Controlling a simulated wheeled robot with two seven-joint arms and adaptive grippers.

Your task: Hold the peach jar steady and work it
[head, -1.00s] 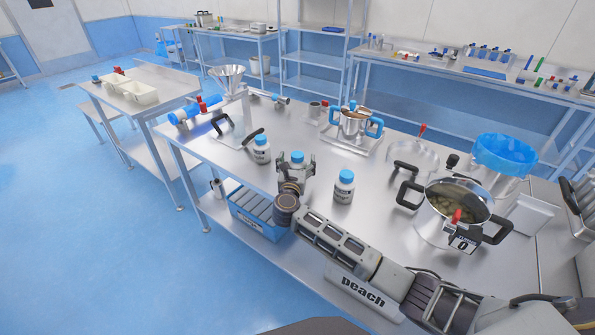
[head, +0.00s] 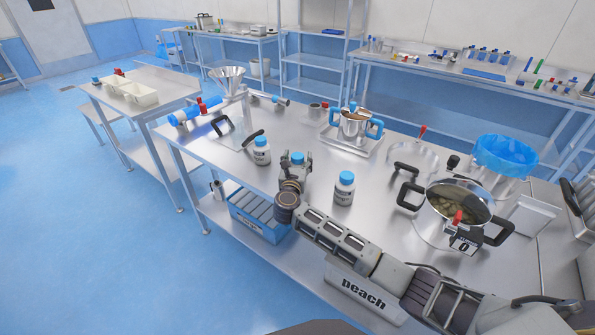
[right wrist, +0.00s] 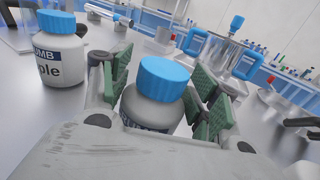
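My right gripper (head: 296,165) is around a white jar with a blue lid (right wrist: 158,97), near the front edge of the steel table. Its green-padded fingers stand on both sides of the jar, with a narrow gap showing at the right pad in the right wrist view (right wrist: 165,90). The jar's label is mostly hidden, so I cannot read it. A second jar (head: 261,151) stands to its left; its label partly reads "UMB" and "ple" in the right wrist view (right wrist: 60,55). A third jar (head: 344,188) stands to its right. My left gripper is out of view.
A "peach" sign (head: 363,293) is at the table's front, below my right arm. A pot with black handles (head: 455,215) stands at right and a blue-handled pot (head: 353,124) behind. A blue crate (head: 258,220) sits on the lower shelf. The tabletop between jars is clear.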

